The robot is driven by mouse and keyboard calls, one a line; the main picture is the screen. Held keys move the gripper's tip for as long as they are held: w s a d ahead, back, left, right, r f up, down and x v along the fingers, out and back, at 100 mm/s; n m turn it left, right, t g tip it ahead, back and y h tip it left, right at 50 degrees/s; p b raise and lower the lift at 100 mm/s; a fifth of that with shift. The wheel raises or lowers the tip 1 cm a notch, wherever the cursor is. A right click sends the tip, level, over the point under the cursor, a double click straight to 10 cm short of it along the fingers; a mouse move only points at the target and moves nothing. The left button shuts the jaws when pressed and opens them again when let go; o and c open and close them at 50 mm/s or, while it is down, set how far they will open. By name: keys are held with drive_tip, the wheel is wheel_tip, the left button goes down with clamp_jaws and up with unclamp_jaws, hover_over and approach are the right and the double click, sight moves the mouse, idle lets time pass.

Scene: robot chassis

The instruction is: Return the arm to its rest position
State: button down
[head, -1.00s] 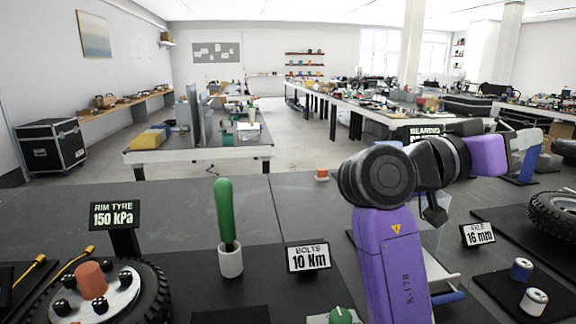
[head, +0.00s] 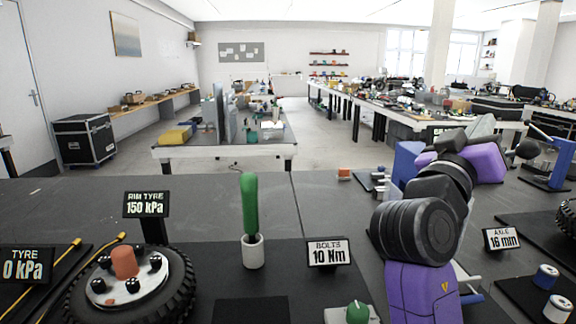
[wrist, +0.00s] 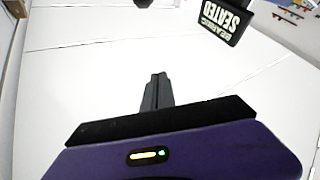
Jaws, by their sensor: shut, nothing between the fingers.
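My arm, purple with black joints, rises on the right of the head view and bends back to the right. My gripper (wrist: 157,90) shows in the wrist view as two dark fingers pressed together, with nothing between them. It points towards a pale, blank expanse and touches nothing that I can see. In the head view I cannot make out the fingers; my own arm links probably hide them.
A green-handled tool (head: 250,205) stands in a white cup left of my arm. A wheel (head: 130,285) lies at the left. Small blue-and-white cylinders (head: 546,277) are at the right. A bearing sign (wrist: 226,20) appears upside down in the wrist view.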

drive_tip(key=w+a+f+n+t+y, duration=0.1)
drive_tip(key=a+f+n+t+y, duration=0.45)
drive_tip(key=f, duration=0.35)
drive_tip(key=s+a+f+n+y, duration=0.1)
drive_tip(key=s+a+f+y, duration=0.25)
drive_tip(key=f, duration=0.35)
drive_tip(key=s+a+f+n+t+y, duration=0.1)
drive_tip(key=s+a+f+y, duration=0.1)
drive_tip(key=s+f+y, duration=0.3)
drive_tip(key=s+a+f+n+y, duration=0.25)
drive_tip(key=s+f, duration=0.25)
drive_tip(key=f, duration=0.3)
drive_tip(key=s+f+m+g+y, duration=0.1)
drive_tip(key=s+f+m+g, duration=0.35)
drive_tip(key=s, duration=1.15)
drive_tip(key=s+f+g, duration=0.1)
drive_tip(key=s+f, duration=0.7)
drive_tip(key=s, duration=0.7)
wheel_tip(320, 180, up, 12)
drive_tip(key=p, duration=1.2)
drive_tip(key=shift+r+p, duration=0.25)
drive_tip(key=shift+p, duration=0.05)
drive_tip(key=shift+f, duration=0.1)
